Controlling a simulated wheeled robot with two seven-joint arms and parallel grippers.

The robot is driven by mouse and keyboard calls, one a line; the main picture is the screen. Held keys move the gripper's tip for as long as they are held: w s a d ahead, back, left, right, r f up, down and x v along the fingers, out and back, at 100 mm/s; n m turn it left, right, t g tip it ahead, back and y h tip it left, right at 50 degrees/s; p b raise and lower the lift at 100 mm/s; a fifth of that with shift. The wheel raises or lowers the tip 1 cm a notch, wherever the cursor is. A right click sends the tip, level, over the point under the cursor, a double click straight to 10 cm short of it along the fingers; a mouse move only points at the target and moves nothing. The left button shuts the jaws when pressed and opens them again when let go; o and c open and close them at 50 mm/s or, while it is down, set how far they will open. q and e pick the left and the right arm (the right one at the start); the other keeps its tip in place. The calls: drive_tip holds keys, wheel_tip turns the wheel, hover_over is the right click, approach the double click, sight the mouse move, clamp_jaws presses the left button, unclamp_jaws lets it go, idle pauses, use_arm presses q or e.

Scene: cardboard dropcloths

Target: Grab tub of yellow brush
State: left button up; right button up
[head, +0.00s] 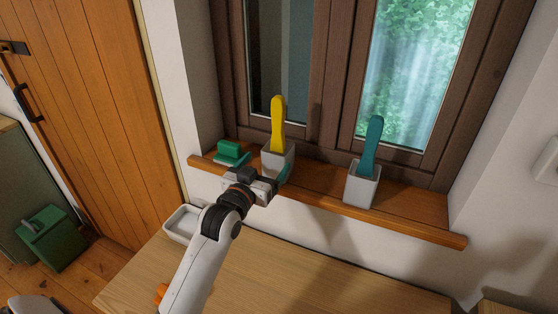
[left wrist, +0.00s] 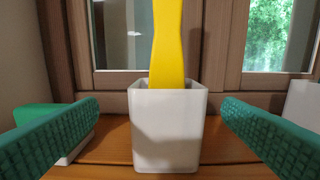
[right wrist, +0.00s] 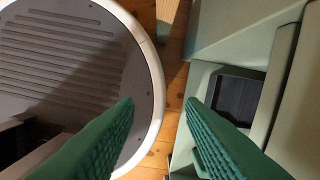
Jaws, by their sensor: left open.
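The tub of the yellow brush (head: 280,157) is a pale, square-sided tub on the wooden window sill, with the yellow brush (head: 278,122) standing handle-up in it. In the left wrist view the tub (left wrist: 168,132) stands centred between the two green fingers, with a gap on each side. My left gripper (head: 262,169) is open at the tub's front, and its fingers (left wrist: 160,112) do not touch it. My right gripper (right wrist: 159,102) is open and empty, seen only in its own wrist view, away from the sill.
A similar tub (head: 362,186) with a teal brush (head: 371,145) stands farther right on the sill (head: 320,192). A green block-like item (head: 229,152) lies close left of the yellow brush's tub. The window is behind. A wooden table (head: 270,275) with a white tray (head: 181,224) is below.

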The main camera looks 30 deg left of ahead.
sight(277, 152)
use_arm(q)
drive_tip(key=shift+w, duration=0.55)
drive_tip(key=shift+w+d, duration=0.1)
drive_tip(key=shift+w, duration=0.2)
drive_tip(key=w, duration=0.1)
drive_tip(key=w+p, duration=0.1)
drive_tip(key=w, duration=0.1)
drive_tip(key=w+p, duration=0.1)
drive_tip(key=shift+w+r, duration=0.2)
drive_tip(key=shift+r, duration=0.05)
drive_tip(key=shift+w+f, duration=0.1)
drive_tip(key=shift+w, duration=0.3)
use_arm(e)
drive_tip(key=shift+w+d+r, duration=0.1)
drive_tip(key=shift+w+r, duration=0.05)
drive_tip(key=shift+r, duration=0.4)
drive_tip(key=shift+w+d+r, duration=0.1)
drive_tip(key=shift+w+r, duration=0.05)
drive_tip(key=shift+r, duration=0.35)
